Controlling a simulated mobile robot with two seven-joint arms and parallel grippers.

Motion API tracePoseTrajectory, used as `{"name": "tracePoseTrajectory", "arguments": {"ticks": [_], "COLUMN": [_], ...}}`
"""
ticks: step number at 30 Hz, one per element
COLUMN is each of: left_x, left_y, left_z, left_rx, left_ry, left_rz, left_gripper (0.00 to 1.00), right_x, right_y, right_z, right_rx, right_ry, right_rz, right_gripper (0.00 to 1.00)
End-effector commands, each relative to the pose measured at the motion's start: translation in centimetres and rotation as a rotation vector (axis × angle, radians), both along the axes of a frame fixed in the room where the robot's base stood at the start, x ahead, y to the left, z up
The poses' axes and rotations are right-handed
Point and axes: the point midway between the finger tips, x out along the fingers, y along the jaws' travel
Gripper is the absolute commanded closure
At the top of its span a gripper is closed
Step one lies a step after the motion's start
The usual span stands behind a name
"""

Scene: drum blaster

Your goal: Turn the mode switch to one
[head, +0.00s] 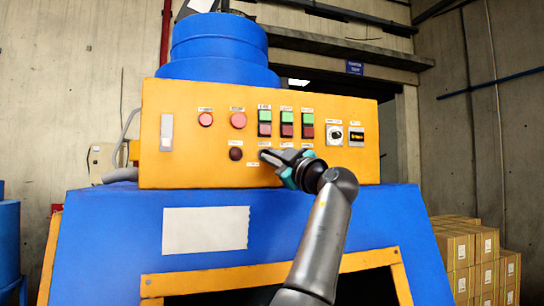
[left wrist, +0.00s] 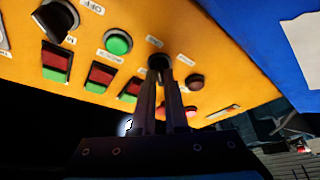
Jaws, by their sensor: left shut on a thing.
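An orange control panel (head: 205,178) carries rows of buttons and switches. My left gripper (head: 266,155) reaches its lower row, just right of a dark round button (head: 235,154). In the left wrist view the two fingers (left wrist: 167,85) are shut on a small dark knob (left wrist: 158,61), which looks like the mode switch. The fingertips cover most of the knob, so its pointer direction cannot be told. The labels around it are too small to read. My right gripper is not in view.
A green button (left wrist: 118,42) sits close beside the fingers. Red buttons (head: 238,120), green-and-red button pairs (head: 286,123) and a rotary selector (head: 334,134) are above and to the right. Cardboard boxes (head: 462,250) stand at the lower right.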

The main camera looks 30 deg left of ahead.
Motion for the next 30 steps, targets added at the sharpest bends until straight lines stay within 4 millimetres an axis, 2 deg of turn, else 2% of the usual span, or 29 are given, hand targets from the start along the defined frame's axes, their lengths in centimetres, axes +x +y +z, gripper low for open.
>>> {"name": "tracePoseTrajectory", "arguments": {"ticks": [6,7,15,24,30], "left_x": [-0.1,-0.1,-0.1,-0.1,-1.2], "left_y": [0.0,0.0,0.0,-0.3,-2.8], "left_z": [0.2,0.2,0.1,-0.1,-1.3], "left_rx": [0.001,0.001,0.001,0.001,0.001], "left_ry": [-0.006,-0.006,-0.003,-0.001,-0.003], "left_rz": [-0.001,-0.001,0.0,0.0,-0.005], "left_gripper": [1.0,0.87,0.59,0.59,0.59], "right_x": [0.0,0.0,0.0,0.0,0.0], "right_y": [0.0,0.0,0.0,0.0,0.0], "right_z": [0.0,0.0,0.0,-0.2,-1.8], "right_rx": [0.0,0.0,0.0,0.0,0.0], "right_ry": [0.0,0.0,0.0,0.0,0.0], "right_rz": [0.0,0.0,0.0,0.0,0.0], "right_gripper": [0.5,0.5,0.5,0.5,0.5]}}
